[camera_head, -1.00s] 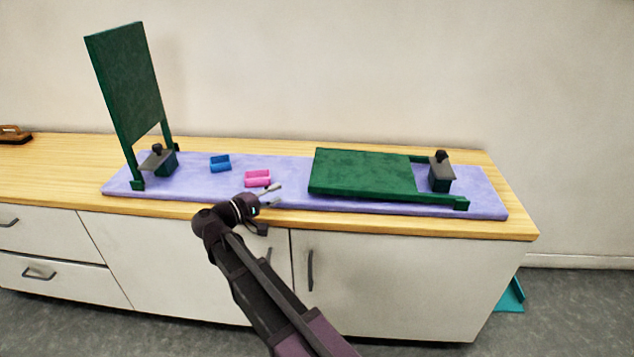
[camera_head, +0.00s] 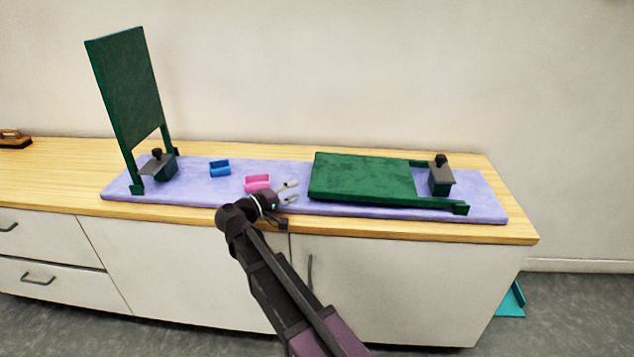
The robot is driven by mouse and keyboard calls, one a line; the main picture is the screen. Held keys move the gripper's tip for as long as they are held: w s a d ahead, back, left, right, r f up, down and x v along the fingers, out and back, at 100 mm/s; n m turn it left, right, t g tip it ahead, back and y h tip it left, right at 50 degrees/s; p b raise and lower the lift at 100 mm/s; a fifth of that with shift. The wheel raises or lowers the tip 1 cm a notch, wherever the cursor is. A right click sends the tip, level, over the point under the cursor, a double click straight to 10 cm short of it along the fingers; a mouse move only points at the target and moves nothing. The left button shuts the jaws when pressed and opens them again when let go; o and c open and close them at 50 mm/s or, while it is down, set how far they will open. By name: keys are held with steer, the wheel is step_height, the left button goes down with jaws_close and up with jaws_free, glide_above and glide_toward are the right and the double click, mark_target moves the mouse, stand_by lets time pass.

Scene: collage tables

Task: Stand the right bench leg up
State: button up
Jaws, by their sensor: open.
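The right bench leg (camera_head: 362,177) is a dark green panel with two short feet pointing right. It lies flat on the right part of the lavender mat (camera_head: 225,187). The left bench leg (camera_head: 128,85) is a matching green panel and stands upright at the mat's left end. My gripper (camera_head: 291,191) is open and empty, its fingers pointing right, just left of the right bench leg's left edge. I cannot tell whether the fingers touch the mat or the panel.
A dark clamp block (camera_head: 440,178) stands between the lying leg's feet, and another (camera_head: 159,165) by the upright leg. A blue piece (camera_head: 220,168) and a pink piece (camera_head: 258,183) lie mid-mat. A brown brush (camera_head: 14,139) is far left on the wooden counter (camera_head: 60,170).

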mark_target(316, 178)
steer(key=shift+x, duration=3.95)
jaws_close()
steer(key=shift+d, duration=0.25)
steer(key=shift+a, duration=0.1)
steer(key=shift+r, duration=0.15)
